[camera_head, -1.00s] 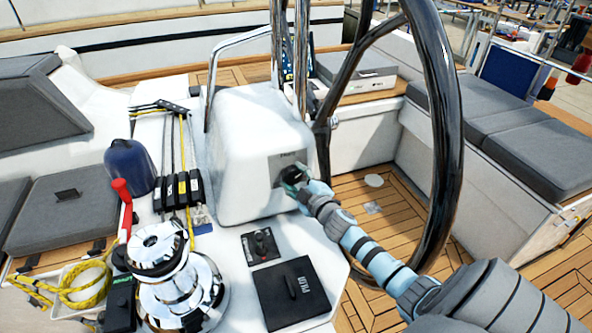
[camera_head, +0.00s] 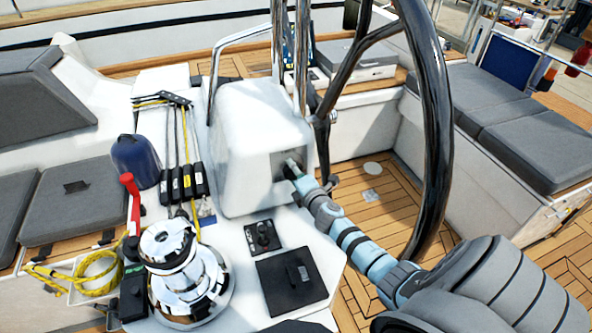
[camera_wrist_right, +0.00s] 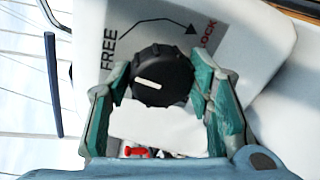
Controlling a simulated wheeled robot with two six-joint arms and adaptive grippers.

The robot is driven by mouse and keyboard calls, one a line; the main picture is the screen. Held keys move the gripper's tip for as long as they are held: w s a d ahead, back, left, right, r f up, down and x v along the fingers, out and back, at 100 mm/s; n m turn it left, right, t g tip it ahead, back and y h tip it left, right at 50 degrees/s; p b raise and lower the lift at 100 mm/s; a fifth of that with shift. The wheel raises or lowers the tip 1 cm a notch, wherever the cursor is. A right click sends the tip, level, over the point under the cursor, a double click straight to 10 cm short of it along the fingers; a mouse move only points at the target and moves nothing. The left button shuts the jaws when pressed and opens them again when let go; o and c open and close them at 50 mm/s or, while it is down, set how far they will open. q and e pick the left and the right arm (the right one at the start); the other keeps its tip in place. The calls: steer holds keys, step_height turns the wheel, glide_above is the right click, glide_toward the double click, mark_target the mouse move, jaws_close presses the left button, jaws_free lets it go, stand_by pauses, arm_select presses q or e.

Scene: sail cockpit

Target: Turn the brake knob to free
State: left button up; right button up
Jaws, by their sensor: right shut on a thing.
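The brake knob (camera_wrist_right: 165,72) is round and black with a white line on its face. In the right wrist view the line lies on the knob's left half, nearly level. The word FREE (camera_wrist_right: 108,50) is at upper left, and a red LOCK label (camera_wrist_right: 207,36) at upper right, with a curved arrow pointing toward LOCK. My right gripper (camera_wrist_right: 160,82) has its teal fingers on either side of the knob, shut on it. In the head view the right gripper (camera_head: 291,168) is at the white pedestal's face and hides most of the knob. My left gripper is not in view.
The black steering wheel (camera_head: 437,120) stands just right of the white pedestal (camera_head: 250,140), with my right arm passing by its lower rim. A chrome winch (camera_head: 180,275) with a red-handled lever (camera_head: 132,195) stands at lower left. A black-lidded panel (camera_head: 290,280) lies below the pedestal.

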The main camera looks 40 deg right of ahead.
steer(key=shift+a+f+n, duration=0.1)
steer(key=shift+f+n, duration=0.05)
steer(key=shift+n, duration=0.55)
steer(key=o, duration=1.1)
steer(key=v, duration=1.2)
steer(key=shift+w+a, duration=0.1)
steer(key=shift+a, duration=0.05)
